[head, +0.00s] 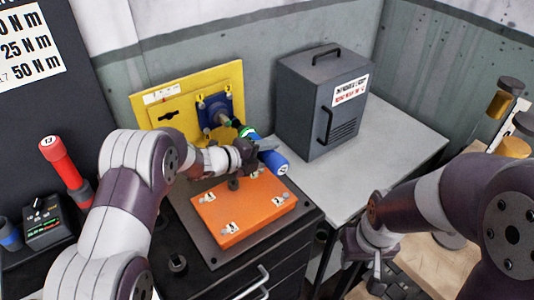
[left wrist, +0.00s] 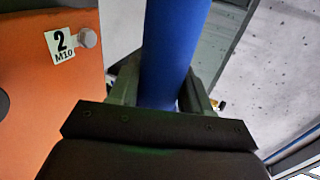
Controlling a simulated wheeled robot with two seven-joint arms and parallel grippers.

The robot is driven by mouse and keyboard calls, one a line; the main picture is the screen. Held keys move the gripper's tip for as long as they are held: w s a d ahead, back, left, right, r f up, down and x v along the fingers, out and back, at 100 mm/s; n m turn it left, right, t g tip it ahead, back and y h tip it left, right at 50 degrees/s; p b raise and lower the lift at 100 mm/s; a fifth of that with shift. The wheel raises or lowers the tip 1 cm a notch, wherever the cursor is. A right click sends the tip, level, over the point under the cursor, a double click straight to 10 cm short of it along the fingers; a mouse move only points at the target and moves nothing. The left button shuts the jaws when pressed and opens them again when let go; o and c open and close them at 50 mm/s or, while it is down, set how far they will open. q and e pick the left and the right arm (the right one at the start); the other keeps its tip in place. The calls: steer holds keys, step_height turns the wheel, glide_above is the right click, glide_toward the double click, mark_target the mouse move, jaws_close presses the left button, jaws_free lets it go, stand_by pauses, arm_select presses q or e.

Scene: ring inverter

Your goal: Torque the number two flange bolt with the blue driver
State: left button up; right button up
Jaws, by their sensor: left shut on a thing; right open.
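The blue driver (head: 273,161) is held by my left gripper (head: 254,151), above the back edge of the orange block (head: 245,212). It is tilted, its blue end towards the lower right and a green band towards the yellow panel; its tip I cannot make out. In the left wrist view the blue shaft (left wrist: 175,45) stands between the shut fingers. That view also shows the number 2 M10 label (left wrist: 60,43) with a hex bolt (left wrist: 87,38) beside it, left of the driver and apart from it. My right gripper (head: 372,265) is open and empty at the lower right.
A yellow panel (head: 150,115) with a blue flange plate (head: 212,103) stands behind. A grey cabinet (head: 305,100) is on the pale bench (head: 400,140). A red tool (head: 62,165) and a black display box (head: 45,222) stand left. Free bench lies right of the block.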

arm_select(q)
steer(key=shift+w+a+r, duration=0.2)
steer(key=shift+w+a, duration=0.15)
steer(key=shift+w, duration=0.15)
stand_by(1.6)
